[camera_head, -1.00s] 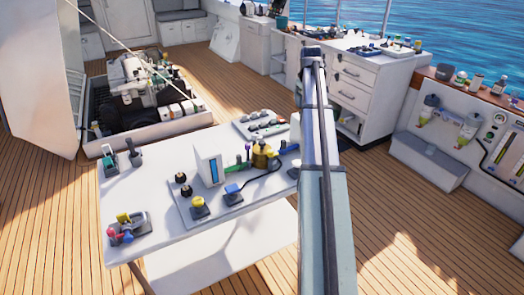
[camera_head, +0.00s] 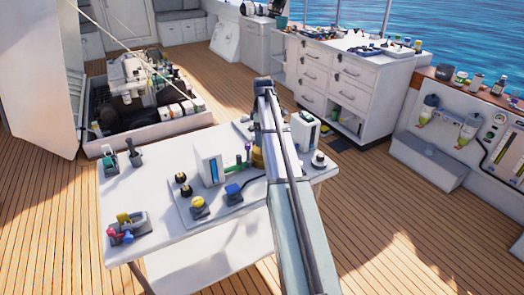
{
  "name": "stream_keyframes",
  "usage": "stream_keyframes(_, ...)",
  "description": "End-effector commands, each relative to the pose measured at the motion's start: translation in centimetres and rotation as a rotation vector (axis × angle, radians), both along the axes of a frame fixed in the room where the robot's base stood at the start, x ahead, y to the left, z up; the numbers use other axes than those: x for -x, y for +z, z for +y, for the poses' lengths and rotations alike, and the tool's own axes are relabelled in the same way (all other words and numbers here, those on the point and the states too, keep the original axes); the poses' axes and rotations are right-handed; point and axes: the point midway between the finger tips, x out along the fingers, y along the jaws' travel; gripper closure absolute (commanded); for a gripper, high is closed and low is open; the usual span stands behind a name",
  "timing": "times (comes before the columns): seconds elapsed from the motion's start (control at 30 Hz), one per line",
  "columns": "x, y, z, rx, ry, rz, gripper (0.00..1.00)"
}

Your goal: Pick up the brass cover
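A brass-coloured part (camera_head: 256,158), which looks like the brass cover, sits on the grey plate on the white table (camera_head: 165,238). Only a sliver of its left side shows, as my arm hides the rest. My arm reaches up the picture across the right half of the table, and its top end stands above the table's back part. My gripper does not show. Whether it touches anything cannot be seen.
A white box with a blue strip (camera_head: 208,165) stands left of the brass part. A second white box (camera_head: 305,131) stands right of my arm. Black and yellow knobs (camera_head: 198,203) and a blue switch (camera_head: 233,190) sit in front.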

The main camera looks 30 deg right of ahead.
Motion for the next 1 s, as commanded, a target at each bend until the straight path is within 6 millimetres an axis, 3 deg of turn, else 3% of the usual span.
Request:
stream_keyframes(0.13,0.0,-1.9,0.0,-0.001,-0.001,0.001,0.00)
stream_keyframes(0.47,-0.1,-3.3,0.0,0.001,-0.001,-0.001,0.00)
stream_keyframes(0.8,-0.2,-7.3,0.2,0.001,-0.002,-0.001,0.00)
stream_keyframes(1.0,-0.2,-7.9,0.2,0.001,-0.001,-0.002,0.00)
